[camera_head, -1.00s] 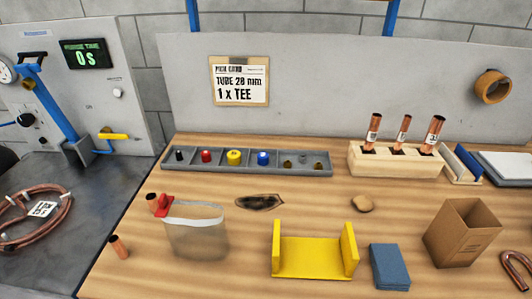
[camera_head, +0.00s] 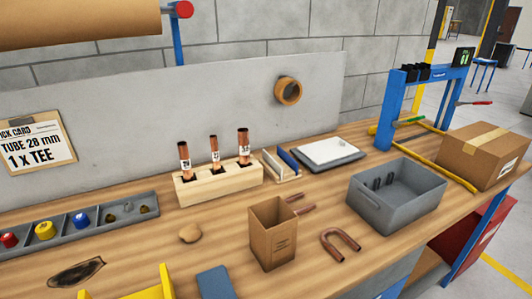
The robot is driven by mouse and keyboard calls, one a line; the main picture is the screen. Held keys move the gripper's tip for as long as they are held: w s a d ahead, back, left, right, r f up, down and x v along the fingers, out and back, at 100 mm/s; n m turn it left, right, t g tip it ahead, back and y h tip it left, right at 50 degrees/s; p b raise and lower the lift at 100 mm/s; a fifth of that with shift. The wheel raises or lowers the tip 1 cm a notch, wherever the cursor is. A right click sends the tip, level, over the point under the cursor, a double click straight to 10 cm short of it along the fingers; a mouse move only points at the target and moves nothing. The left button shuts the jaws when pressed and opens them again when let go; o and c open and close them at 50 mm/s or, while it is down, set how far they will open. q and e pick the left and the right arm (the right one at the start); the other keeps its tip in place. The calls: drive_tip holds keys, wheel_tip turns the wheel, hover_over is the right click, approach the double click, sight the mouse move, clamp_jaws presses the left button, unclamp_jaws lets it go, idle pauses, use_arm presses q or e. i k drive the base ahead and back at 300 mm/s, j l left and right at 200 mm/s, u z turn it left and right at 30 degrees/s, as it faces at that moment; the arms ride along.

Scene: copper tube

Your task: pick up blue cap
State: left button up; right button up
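The blue cap (camera_head: 82,220) sits upright in a compartment of the long grey tray (camera_head: 40,245) at the left of the head view. The yellow cap (camera_head: 44,230) and the red cap (camera_head: 9,240) stand in the same tray, to the left of the blue one. Small brass-coloured pieces (camera_head: 127,207) lie in the compartments to its right. Neither of my grippers shows in the head view.
A wooden block (camera_head: 220,184) with copper tubes stands right of the tray. A cardboard box (camera_head: 272,236), a U-bent copper tube (camera_head: 341,246), a grey bin (camera_head: 397,194), a blue frame (camera_head: 425,105) and a taped carton (camera_head: 484,157) are further right. A yellow holder (camera_head: 150,290) is in front.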

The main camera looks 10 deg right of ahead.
sight(81, 221)
drive_tip(key=j+u, duration=0.3)
drive_tip(key=u, duration=0.2)
drive_tip(key=j+u, duration=0.35)
drive_tip(key=u, duration=0.15)
